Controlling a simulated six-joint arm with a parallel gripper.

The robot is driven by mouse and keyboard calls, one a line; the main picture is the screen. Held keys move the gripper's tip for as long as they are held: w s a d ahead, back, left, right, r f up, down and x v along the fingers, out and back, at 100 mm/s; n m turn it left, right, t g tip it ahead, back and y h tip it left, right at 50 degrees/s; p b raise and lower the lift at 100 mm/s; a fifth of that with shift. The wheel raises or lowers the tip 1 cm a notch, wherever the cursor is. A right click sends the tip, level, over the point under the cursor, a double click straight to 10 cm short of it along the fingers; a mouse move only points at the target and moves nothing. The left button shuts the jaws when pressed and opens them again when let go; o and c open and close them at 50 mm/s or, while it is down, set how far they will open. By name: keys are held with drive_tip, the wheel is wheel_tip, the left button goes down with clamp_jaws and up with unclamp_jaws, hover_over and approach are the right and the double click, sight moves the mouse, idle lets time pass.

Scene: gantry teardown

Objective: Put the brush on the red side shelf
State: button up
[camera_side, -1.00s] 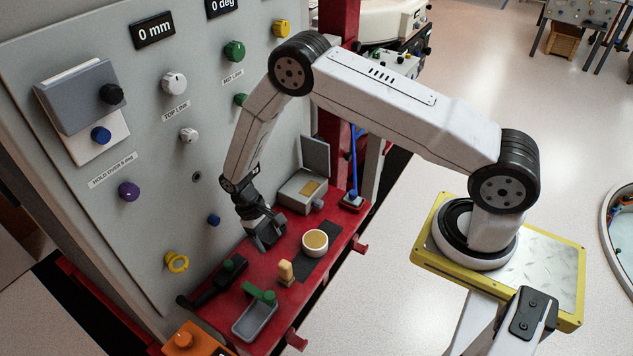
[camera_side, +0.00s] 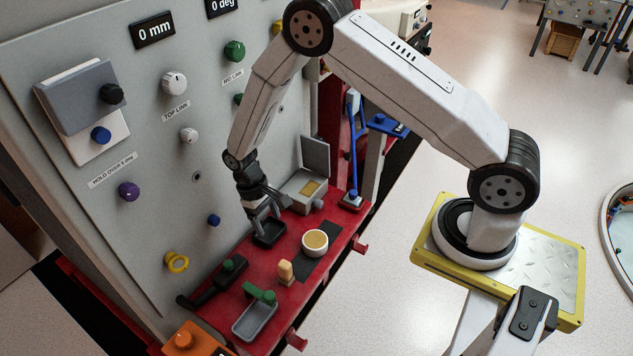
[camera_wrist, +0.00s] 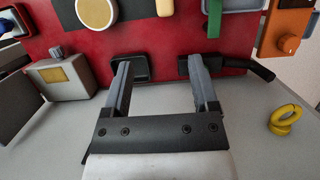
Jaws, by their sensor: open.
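The red shelf (camera_side: 232,322) runs along the foot of the grey panel. I cannot tell for sure which item is the brush: an upright blue-handled tool (camera_side: 353,150) stands at its far end, and a small tan piece (camera_side: 286,273) stands near the middle. The tan piece also shows at the top of the wrist view (camera_wrist: 165,8). My gripper (camera_side: 264,216) is open and empty just above a small black tray (camera_side: 268,236). In the wrist view the fingers (camera_wrist: 160,70) are spread apart, with the black tray (camera_wrist: 130,68) beyond the left one.
Several things crowd the shelf: an open grey box (camera_side: 304,190), a white cup (camera_side: 315,242), a black-handled tool (camera_side: 216,284) and a grey tray (camera_side: 255,320) with a green piece (camera_side: 260,293). A yellow ring (camera_side: 176,262) and knobs stick out from the panel. An orange box (camera_side: 186,340) stands at the near end.

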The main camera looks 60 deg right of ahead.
drive_tip(key=s+d+r+t, duration=0.2)
drive_tip(key=s+r, duration=0.4)
drive_tip(key=r, duration=0.3)
drive_tip(key=s+d+r+t, duration=0.2)
drive_tip(key=s+r+t, duration=0.1)
drive_tip(key=s+r, duration=0.4)
drive_tip(key=shift+r+t, duration=0.4)
drive_tip(key=shift+r, duration=1)
